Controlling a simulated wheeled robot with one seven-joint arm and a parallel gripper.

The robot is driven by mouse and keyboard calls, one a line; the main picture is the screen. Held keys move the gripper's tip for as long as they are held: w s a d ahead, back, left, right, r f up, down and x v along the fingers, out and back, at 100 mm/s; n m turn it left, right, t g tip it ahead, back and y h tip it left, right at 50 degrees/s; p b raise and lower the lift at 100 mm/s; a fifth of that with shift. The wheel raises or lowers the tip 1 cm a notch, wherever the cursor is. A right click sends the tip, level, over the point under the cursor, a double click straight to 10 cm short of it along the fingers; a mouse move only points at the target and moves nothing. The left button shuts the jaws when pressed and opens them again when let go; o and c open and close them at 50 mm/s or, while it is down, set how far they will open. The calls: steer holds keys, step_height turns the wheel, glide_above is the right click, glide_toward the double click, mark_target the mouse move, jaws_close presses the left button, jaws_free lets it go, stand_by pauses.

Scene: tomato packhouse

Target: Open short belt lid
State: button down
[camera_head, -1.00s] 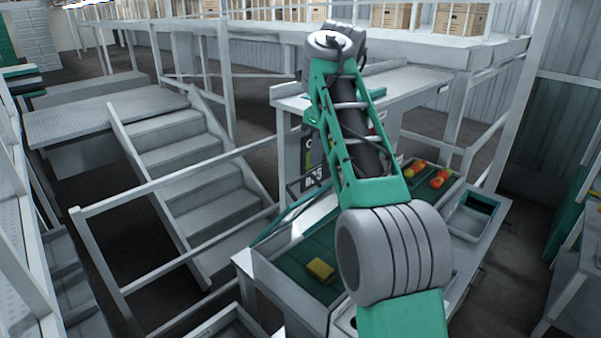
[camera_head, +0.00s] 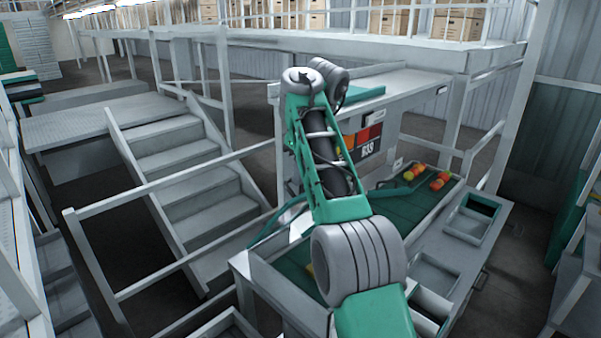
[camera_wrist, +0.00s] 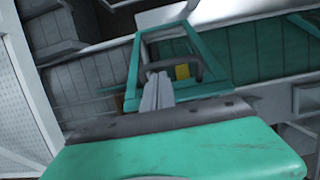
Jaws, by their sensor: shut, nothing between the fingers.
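In the wrist view a teal-framed lid (camera_wrist: 131,72) with a dark grey arched handle (camera_wrist: 192,62) lies ahead of my gripper (camera_wrist: 158,76). My gripper's pale fingers are shut and empty. Their tips overlap the left part of the handle in the picture; I cannot tell whether they touch it. A yellow block (camera_wrist: 183,72) shows behind the handle. In the head view the short green belt (camera_head: 284,258) lies partly behind my arm, with a teal bar (camera_head: 272,226) at its left edge. My gripper is hidden there. How far the lid is raised is unclear.
Several red and yellow tomatoes (camera_head: 438,181) lie at the belt's far end. Grey bins (camera_head: 434,276) are set in the bench to the right. A panel with coloured squares (camera_head: 366,142) stands behind the belt. Stairs (camera_head: 185,180) and railings (camera_head: 165,265) are at left.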

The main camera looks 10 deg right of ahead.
steer(key=shift+w+a+r+p, duration=0.1)
steer(key=shift+w+r+p, duration=0.05)
steer(key=shift+r+p, duration=0.2)
steer(key=w+a+p, duration=0.1)
steer(key=p, duration=0.1)
steer(key=w+a+r+p, duration=0.1)
steer(key=w, duration=0.1)
steer(key=shift+r+p, duration=0.15)
steer(key=shift+p, duration=0.25)
